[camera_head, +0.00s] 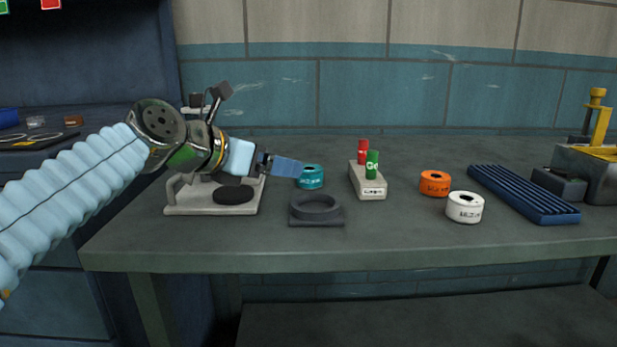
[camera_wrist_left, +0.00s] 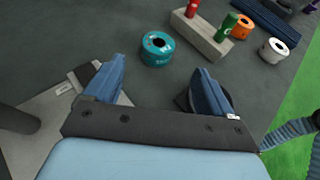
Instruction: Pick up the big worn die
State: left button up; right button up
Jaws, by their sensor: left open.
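Three ring-shaped dies stand on the bench: a teal one (camera_head: 310,182), an orange one (camera_head: 434,187) and a white one (camera_head: 464,211). Their printed labels are too small to read surely, so I cannot tell which is the big worn one. My left gripper (camera_head: 283,167) is open and empty, above the bench just left of the teal die. In the left wrist view, the teal die (camera_wrist_left: 158,58) lies beyond and between the open fingertips (camera_wrist_left: 160,72), not touching them. The orange die (camera_wrist_left: 243,31) and white die (camera_wrist_left: 272,54) show farther right. My right gripper is not in view.
A dark round holder (camera_head: 316,220) sits in front of the teal die. A pale block (camera_head: 370,188) holds a red and a green cylinder. A grey stand (camera_head: 190,209) with a dark disc is at left, a ribbed blue tray (camera_head: 525,196) at right. The bench front is clear.

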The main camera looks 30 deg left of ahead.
aim_at(313, 169)
pick_arm(q)
jog(key=x, duration=0.8)
jog(key=shift+a+b, duration=0.1)
jog(key=shift+b, duration=0.25)
jog(key=shift+r, duration=0.15)
grip_shut()
